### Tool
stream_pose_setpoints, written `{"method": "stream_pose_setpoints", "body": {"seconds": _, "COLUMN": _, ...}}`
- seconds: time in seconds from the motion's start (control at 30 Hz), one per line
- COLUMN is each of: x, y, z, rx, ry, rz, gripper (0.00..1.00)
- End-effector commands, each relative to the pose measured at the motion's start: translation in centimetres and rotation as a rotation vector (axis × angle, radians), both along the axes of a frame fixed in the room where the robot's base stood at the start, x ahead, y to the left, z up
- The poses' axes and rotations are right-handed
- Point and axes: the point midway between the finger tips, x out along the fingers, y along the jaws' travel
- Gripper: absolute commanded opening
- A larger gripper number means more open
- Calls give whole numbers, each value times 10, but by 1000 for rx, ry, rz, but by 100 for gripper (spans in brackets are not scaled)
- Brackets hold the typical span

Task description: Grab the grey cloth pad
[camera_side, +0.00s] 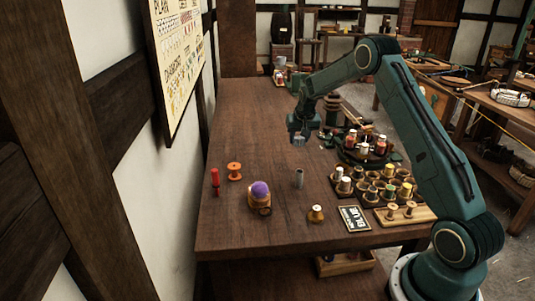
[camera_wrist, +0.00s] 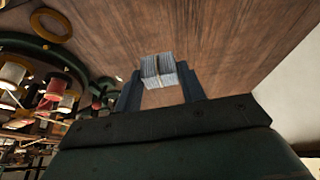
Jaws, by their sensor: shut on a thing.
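The grey cloth pad (camera_wrist: 160,70) is a small ribbed block between the two fingers of my gripper (camera_wrist: 160,88) in the wrist view. The fingers are shut on it from both sides. In the side view my gripper (camera_side: 299,134) points down above the wooden table (camera_side: 235,120), with the grey pad (camera_side: 299,141) showing small at its tip. I cannot tell exactly how high the pad is above the table.
The table's left middle is clear.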

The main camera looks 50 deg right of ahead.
Motion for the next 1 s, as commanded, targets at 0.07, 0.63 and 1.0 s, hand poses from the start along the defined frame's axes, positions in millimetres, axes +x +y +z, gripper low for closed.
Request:
{"method": "stream_pose_setpoints", "body": {"seconds": 0.07, "x": 1, "y": 0, "z": 21, "rx": -3, "ry": -5, "rz": 0, "gripper": 19}}
{"method": "stream_pose_setpoints", "body": {"seconds": 0.63, "x": 1, "y": 0, "z": 98, "rx": 0, "ry": -1, "rz": 1, "gripper": 19}}
{"method": "stream_pose_setpoints", "body": {"seconds": 1.0, "x": 0, "y": 0, "z": 100, "rx": 0, "ry": 0, "rz": 1, "gripper": 19}}
